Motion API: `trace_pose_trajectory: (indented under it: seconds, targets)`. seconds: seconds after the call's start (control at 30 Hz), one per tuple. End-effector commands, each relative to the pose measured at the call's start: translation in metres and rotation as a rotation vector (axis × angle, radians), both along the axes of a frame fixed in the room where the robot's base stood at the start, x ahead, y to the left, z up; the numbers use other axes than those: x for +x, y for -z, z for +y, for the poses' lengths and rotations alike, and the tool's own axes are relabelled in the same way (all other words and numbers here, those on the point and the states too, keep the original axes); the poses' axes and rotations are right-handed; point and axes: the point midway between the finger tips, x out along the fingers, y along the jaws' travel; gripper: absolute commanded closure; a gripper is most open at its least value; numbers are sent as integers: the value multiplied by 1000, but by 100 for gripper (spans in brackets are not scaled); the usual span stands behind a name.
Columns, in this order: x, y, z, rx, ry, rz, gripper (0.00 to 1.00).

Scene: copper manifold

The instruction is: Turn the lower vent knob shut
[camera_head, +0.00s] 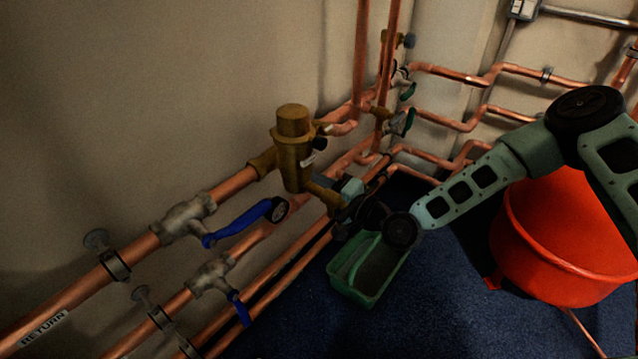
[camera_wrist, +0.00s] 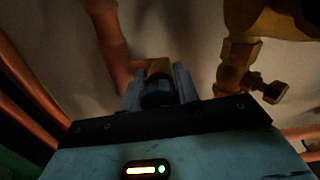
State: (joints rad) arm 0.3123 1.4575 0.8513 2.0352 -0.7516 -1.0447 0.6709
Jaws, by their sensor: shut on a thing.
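My gripper (camera_head: 345,190) is at the pipes, just right of and below the upright brass vent body (camera_head: 293,150). In the wrist view my gripper's two fingers (camera_wrist: 159,88) are closed on the sides of a small dark knob (camera_wrist: 158,96), which I take for the lower vent knob. A brass fitting (camera_wrist: 159,66) shows just behind it. In the head view my gripper and wrist hide this knob. How far the knob is turned cannot be told.
Two blue lever handles (camera_head: 238,223) (camera_head: 239,308) stick out from the valves at the left. A green tray (camera_head: 340,284) sits on the blue floor below my wrist, and a red bucket (camera_head: 570,245) stands at the right. Copper pipes (camera_head: 450,75) run along the walls. In the wrist view a brass valve (camera_wrist: 240,62) stands right of my fingers.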

Motion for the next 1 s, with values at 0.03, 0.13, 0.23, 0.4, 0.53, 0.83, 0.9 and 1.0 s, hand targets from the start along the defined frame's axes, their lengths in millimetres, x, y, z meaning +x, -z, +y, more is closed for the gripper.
trace_pose_trajectory:
  seconds: [0.03,0.13,0.23,0.4,0.53,0.83,0.9,1.0]
  targets:
    - [-1,2,0,2,-1,10,92]
    - [-1,2,-1,6,0,14,92]
    - [-1,2,-1,7,0,15,92]
    - [-1,2,-1,7,1,15,92]
    - [0,2,-1,6,1,14,53]
    - [0,1,-1,7,1,11,48]
    - [-2,0,-3,7,1,11,48]
    - [-7,-1,-11,6,2,14,48]
